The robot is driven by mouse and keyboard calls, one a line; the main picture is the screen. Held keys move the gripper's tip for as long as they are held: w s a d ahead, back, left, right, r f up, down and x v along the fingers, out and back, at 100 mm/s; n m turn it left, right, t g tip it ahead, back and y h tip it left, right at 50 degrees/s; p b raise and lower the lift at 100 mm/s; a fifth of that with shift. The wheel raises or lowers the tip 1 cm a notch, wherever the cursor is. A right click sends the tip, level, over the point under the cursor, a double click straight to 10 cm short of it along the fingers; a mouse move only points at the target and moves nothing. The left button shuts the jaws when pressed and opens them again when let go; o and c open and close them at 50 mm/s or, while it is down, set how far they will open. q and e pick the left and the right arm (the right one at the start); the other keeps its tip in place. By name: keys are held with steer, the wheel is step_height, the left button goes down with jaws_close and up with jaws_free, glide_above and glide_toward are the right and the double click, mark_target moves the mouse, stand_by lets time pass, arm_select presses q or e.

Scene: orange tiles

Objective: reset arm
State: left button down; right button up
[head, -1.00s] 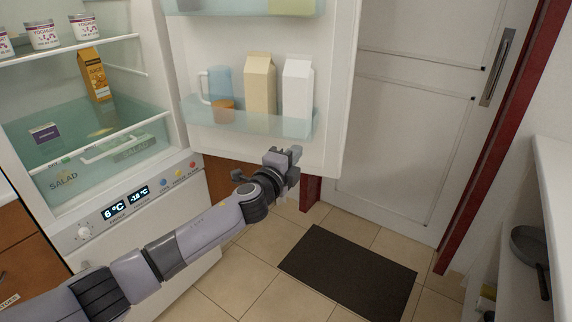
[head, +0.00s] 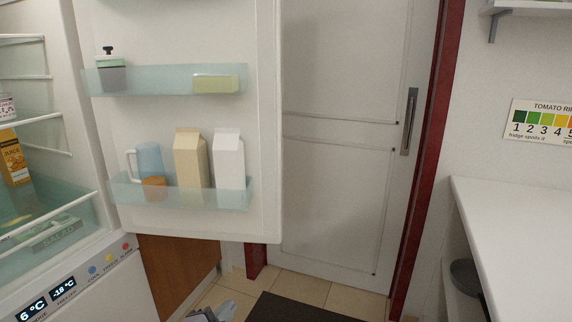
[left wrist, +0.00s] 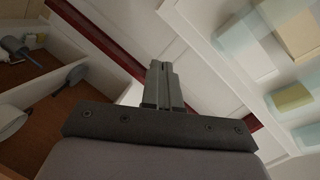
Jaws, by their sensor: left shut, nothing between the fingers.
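My left gripper (head: 212,314) shows only as a small part at the bottom edge of the head view, below the open fridge door (head: 262,120). In the left wrist view the left gripper (left wrist: 162,68) has its two fingers together, with nothing between them. The rest of the left arm is out of the head view. My right gripper is in neither view.
The fridge door shelf holds a blue jug (head: 150,160), a beige carton (head: 190,160) and a white carton (head: 229,160). A white door (head: 345,190) stands behind. A dark mat (head: 300,310) lies on the tiles. A white counter (head: 515,220) is at right.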

arm_select(q)
steer(key=s+a+f+n+g, duration=0.1)
steer(key=s+f+n, duration=0.3)
steer(key=s, duration=0.4)
steer(key=s+a+f+n+g+y, duration=0.1)
steer(key=s+a+f+n+g, duration=0.1)
steer(key=s, duration=0.6)
steer(key=s+a+f+n+g, duration=0.1)
steer(key=s+a+f+n, duration=0.2)
steer(key=s+f+n, duration=0.3)
steer(key=s+f, duration=0.2)
steer(key=s, duration=0.1)
steer(key=shift+a+f+n+g+y, duration=0.15)
steer(key=shift+f+n+g+y, duration=0.15)
steer(key=shift+a, duration=0.1)
